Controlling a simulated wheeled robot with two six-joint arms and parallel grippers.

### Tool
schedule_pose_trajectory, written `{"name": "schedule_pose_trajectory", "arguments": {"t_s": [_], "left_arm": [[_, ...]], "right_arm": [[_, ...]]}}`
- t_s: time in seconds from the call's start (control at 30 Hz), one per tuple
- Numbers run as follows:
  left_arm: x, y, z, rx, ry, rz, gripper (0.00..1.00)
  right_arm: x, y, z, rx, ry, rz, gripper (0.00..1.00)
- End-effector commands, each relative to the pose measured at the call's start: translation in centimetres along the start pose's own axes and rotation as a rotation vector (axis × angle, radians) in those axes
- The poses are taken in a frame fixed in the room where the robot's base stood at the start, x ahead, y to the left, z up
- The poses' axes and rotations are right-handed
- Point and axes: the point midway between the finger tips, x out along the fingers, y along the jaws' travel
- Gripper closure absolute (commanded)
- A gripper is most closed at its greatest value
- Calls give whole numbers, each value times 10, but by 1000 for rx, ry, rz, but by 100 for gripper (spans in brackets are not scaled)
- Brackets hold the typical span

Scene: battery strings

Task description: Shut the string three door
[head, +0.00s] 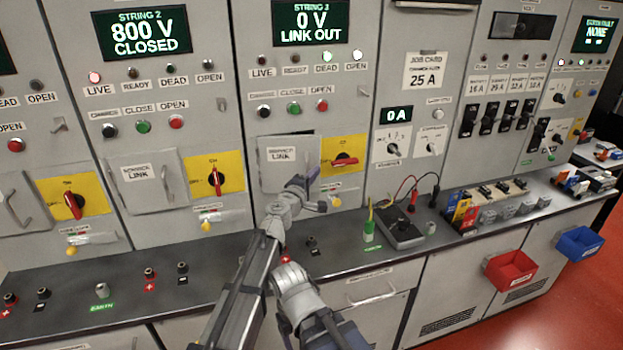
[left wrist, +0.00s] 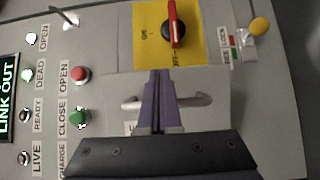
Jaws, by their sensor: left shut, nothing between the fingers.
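The string three door (head: 277,170) is a small grey panel marked as a service link, below the string 3 display (head: 310,22), which reads 0 V, LINK OUT. A dark gap shows along its top edge, so it seems slightly ajar. My left gripper (head: 312,176) is shut and empty at the door's right side. In the left wrist view its purple fingers (left wrist: 156,98) stand in front of the door (left wrist: 118,88) and cover the middle of its handle (left wrist: 196,100). I cannot tell whether they touch. My right gripper is not in view.
A yellow-backed red rotary switch (head: 345,160) sits right of the door, its handle roughly level. The string 2 door (head: 143,180) is at the left. The worktop below holds a meter with leads (head: 402,230), a green-tagged item (head: 369,230) and terminals.

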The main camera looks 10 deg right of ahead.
Motion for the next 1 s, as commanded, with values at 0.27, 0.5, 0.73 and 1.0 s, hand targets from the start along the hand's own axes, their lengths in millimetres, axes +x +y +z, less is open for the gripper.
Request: {"name": "schedule_pose_trajectory", "arguments": {"t_s": [0.27, 0.5, 0.73, 1.0], "left_arm": [[9, 0, -2, 0, 0, 0, 100], [10, 0, -2, 0, 0, 0, 100], [10, 0, -2, 0, 0, 0, 100], [10, 0, -2, 0, 0, 0, 100]], "right_arm": [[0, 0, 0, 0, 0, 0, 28], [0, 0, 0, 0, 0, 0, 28], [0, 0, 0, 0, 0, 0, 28], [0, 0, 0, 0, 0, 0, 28]]}}
